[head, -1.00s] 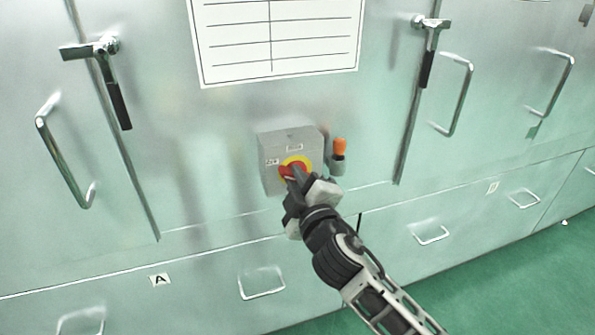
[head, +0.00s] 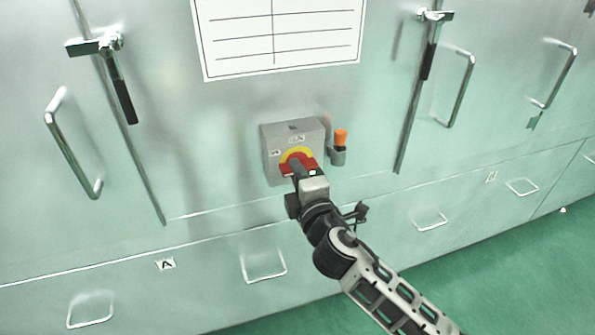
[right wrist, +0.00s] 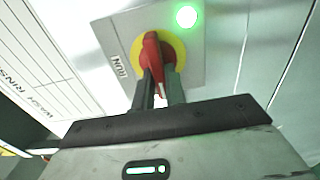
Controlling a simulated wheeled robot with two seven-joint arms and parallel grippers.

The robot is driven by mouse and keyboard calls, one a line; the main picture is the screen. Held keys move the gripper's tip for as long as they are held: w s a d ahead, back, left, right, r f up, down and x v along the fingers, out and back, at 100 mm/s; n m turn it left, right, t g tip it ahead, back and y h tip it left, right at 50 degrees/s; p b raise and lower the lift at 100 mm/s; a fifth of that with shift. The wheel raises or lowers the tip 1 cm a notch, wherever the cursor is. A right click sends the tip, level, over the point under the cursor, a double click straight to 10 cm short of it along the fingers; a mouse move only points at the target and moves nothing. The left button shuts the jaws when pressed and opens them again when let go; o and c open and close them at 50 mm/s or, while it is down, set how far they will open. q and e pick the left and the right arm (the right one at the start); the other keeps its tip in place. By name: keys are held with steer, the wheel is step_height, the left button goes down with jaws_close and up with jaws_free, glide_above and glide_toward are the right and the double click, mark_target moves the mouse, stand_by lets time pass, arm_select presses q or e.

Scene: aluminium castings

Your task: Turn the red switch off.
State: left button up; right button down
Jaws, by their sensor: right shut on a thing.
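The red switch (head: 286,170) is a red handle on a yellow round plate, on the front of a grey box (head: 272,148) fixed to the metal cabinet. My right gripper (head: 298,172) is at the handle and hides part of it. In the right wrist view, the red handle (right wrist: 151,52) stands between the two dark fingers of my right gripper (right wrist: 160,88), which is shut on it. A "RUN" label (right wrist: 119,67) is beside the yellow plate, and a green lamp (right wrist: 186,16) is lit on the box. My left gripper is not in view.
An orange-tipped part in a grey holder (head: 339,150) is close to the right of the box. Lever latches (head: 122,98) and bar handles (head: 70,145) stick out from the doors. A white chart (head: 280,38) hangs above. Green floor (head: 520,260) is at lower right.

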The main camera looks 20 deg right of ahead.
stand_by(0.3)
steer(key=c, duration=1.6)
jaws_free()
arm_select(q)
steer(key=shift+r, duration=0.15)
arm_select(e)
steer(key=shift+o, duration=0.8)
steer(key=shift+s, duration=0.1)
